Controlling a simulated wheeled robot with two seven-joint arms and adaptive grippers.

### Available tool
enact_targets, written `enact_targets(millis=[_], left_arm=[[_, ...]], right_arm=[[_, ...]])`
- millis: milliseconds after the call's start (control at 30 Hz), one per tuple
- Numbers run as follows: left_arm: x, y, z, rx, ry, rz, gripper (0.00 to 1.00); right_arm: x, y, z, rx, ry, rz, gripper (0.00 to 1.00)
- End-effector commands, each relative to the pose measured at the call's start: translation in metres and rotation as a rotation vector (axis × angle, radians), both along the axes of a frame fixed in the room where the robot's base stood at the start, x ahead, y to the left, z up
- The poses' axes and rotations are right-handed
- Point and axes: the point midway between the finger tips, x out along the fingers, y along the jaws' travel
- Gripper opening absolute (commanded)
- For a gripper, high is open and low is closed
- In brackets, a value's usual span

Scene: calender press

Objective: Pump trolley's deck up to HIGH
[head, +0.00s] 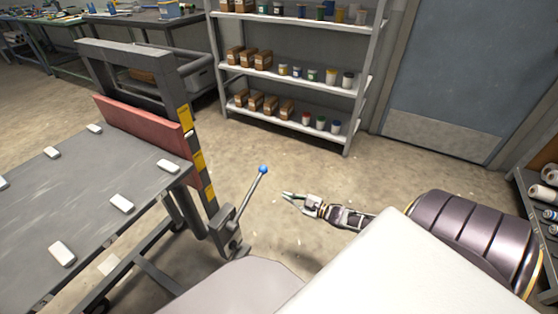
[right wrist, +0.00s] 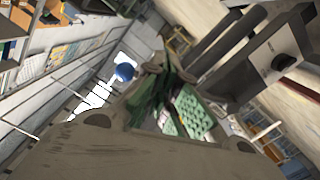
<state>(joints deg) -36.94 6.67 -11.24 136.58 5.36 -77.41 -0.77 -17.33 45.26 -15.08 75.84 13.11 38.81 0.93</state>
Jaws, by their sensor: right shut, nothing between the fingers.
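The trolley's grey deck (head: 85,190) fills the left of the head view, with several small white blocks on it. Its upright post carries yellow and black marks (head: 198,160); their lettering is too small to read. A thin lever with a blue ball knob (head: 263,169) rises tilted from a bracket at the post's foot. My right gripper (head: 286,195) is shut and empty, to the right of the knob and apart from it. In the right wrist view the knob (right wrist: 124,71) shows left of the gripper's fingers (right wrist: 160,75). My left gripper is out of view.
A shelf rack (head: 290,75) with boxes and cans stands at the back. A grey-blue door (head: 460,70) is right of it. A dark rack (head: 540,200) is at the right edge. Workbenches (head: 140,18) stand at the back left. The floor between lever and shelf rack is clear.

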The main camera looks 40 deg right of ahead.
Motion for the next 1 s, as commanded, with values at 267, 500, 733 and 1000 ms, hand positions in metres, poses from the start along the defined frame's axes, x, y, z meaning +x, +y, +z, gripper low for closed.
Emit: enact_targets(millis=[267, 500, 733, 1000], left_arm=[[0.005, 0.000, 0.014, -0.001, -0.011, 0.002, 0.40], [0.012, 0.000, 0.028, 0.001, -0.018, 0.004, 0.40], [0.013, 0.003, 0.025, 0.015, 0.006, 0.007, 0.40], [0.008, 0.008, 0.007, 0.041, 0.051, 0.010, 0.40]], right_arm=[[-0.032, 0.001, -0.016, 0.007, 0.058, -0.005, 0.00], [-0.063, 0.002, -0.012, 0.030, 0.084, -0.028, 0.00], [-0.068, 0.016, 0.031, 0.057, 0.040, -0.032, 0.00], [-0.048, 0.034, 0.091, -0.031, -0.061, -0.025, 0.00]])
